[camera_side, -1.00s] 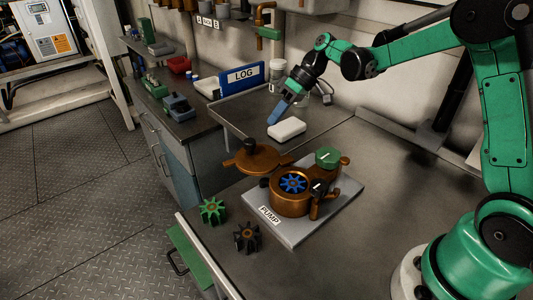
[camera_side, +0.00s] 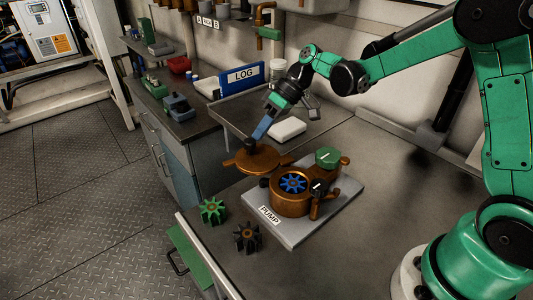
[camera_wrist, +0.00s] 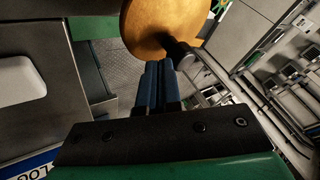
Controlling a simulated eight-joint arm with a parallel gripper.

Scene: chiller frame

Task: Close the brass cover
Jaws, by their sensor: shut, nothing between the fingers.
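The brass cover (camera_side: 262,160) stands open, swung out to the left of the brass pump housing (camera_side: 291,203), with a dark knob (camera_side: 249,145) on it. The housing is uncovered and a blue gear (camera_side: 293,183) shows inside. My gripper (camera_side: 257,137) is shut and empty, its blue fingertips just above and right of the knob. In the wrist view, the fingers (camera_wrist: 159,72) are together beside the knob (camera_wrist: 181,55), with the cover (camera_wrist: 155,25) beyond. I cannot tell whether they touch.
The pump sits on a grey base plate (camera_side: 337,212) with a green-topped part (camera_side: 328,157). A green gear (camera_side: 212,210) and a dark gear (camera_side: 247,238) lie at the front left. A white block (camera_side: 288,129) rests on the tray behind. The bench to the right is clear.

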